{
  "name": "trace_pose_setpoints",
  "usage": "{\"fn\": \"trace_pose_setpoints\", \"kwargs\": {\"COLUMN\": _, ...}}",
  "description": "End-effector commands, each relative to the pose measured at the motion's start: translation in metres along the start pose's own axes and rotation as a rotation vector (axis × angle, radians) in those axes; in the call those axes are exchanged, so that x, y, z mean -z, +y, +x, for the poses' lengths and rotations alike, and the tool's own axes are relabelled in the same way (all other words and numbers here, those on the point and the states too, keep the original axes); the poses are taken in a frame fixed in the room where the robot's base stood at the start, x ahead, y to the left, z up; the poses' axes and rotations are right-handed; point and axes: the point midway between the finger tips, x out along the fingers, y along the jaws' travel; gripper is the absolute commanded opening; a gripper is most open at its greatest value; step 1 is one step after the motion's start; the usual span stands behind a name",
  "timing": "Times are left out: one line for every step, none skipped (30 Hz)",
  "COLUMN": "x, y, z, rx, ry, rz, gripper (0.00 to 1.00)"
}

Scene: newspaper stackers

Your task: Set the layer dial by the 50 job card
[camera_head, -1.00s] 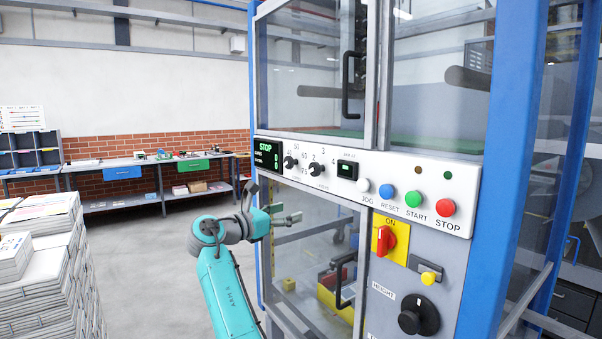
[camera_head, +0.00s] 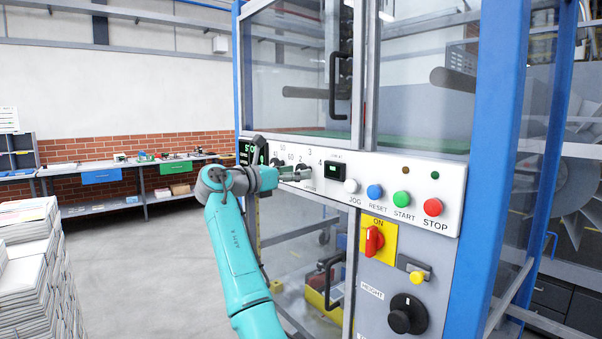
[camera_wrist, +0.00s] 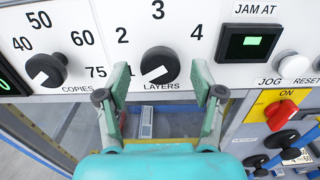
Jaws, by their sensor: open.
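The black LAYERS dial (camera_wrist: 158,66) is on the white control panel (camera_head: 395,190), with marks 1 to 4 around it. Its white line slants; I cannot tell for sure which number it points to. My gripper (camera_wrist: 161,92) is open, with one teal finger on each side of the dial's lower part in the wrist view. I cannot tell whether the fingers touch it. In the head view my gripper (camera_head: 292,172) is at the panel and partly covers the dials. I cannot identify the 50 job card in view.
The COPIES dial (camera_wrist: 46,71) is close on the left. The JAM AT display (camera_wrist: 248,43) is on the right, then the JOG button (camera_head: 351,186) and red STOP button (camera_head: 433,207). Below are a red switch (camera_head: 374,241) and door handle (camera_head: 330,278). Paper stacks (camera_head: 30,270) stand at left.

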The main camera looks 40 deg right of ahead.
Motion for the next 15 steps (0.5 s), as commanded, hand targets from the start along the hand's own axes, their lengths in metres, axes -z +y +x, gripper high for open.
{"fn": "trace_pose_setpoints", "kwargs": {"x": 0.000, "y": 0.000, "z": 0.007, "rx": 0.002, "ry": 0.000, "rz": 0.000, "gripper": 0.67}}
{"fn": "trace_pose_setpoints", "kwargs": {"x": -0.001, "y": 0.000, "z": 0.010, "rx": 0.002, "ry": -0.001, "rz": 0.000, "gripper": 0.67}}
{"fn": "trace_pose_setpoints", "kwargs": {"x": -0.001, "y": 0.000, "z": 0.014, "rx": 0.001, "ry": -0.001, "rz": 0.000, "gripper": 0.67}}
{"fn": "trace_pose_setpoints", "kwargs": {"x": -0.001, "y": 0.000, "z": 0.016, "rx": 0.001, "ry": -0.001, "rz": 0.001, "gripper": 0.67}}
{"fn": "trace_pose_setpoints", "kwargs": {"x": -0.001, "y": 0.000, "z": 0.017, "rx": 0.000, "ry": -0.001, "rz": 0.001, "gripper": 0.67}}
{"fn": "trace_pose_setpoints", "kwargs": {"x": -0.001, "y": 0.000, "z": 0.019, "rx": 0.000, "ry": -0.001, "rz": 0.001, "gripper": 0.67}}
{"fn": "trace_pose_setpoints", "kwargs": {"x": -0.001, "y": 0.000, "z": 0.020, "rx": 0.000, "ry": -0.001, "rz": 0.001, "gripper": 0.67}}
{"fn": "trace_pose_setpoints", "kwargs": {"x": -0.001, "y": 0.000, "z": 0.021, "rx": -0.001, "ry": -0.001, "rz": 0.001, "gripper": 0.67}}
{"fn": "trace_pose_setpoints", "kwargs": {"x": -0.001, "y": 0.000, "z": 0.022, "rx": -0.001, "ry": -0.001, "rz": 0.001, "gripper": 0.67}}
{"fn": "trace_pose_setpoints", "kwargs": {"x": -0.001, "y": 0.000, "z": 0.022, "rx": -0.001, "ry": -0.001, "rz": 0.001, "gripper": 0.67}}
{"fn": "trace_pose_setpoints", "kwargs": {"x": 0.000, "y": 0.000, "z": 0.022, "rx": -0.001, "ry": -0.001, "rz": 0.001, "gripper": 0.67}}
{"fn": "trace_pose_setpoints", "kwargs": {"x": 0.000, "y": 0.000, "z": 0.022, "rx": -0.001, "ry": -0.001, "rz": 0.001, "gripper": 0.67}}
{"fn": "trace_pose_setpoints", "kwargs": {"x": 0.000, "y": 0.000, "z": 0.022, "rx": -0.001, "ry": -0.001, "rz": 0.000, "gripper": 0.67}}
{"fn": "trace_pose_setpoints", "kwargs": {"x": 0.000, "y": 0.000, "z": 0.022, "rx": -0.001, "ry": -0.001, "rz": 0.000, "gripper": 0.67}}
{"fn": "trace_pose_setpoints", "kwargs": {"x": 0.000, "y": 0.000, "z": 0.022, "rx": -0.001, "ry": -0.001, "rz": 0.000, "gripper": 0.67}}
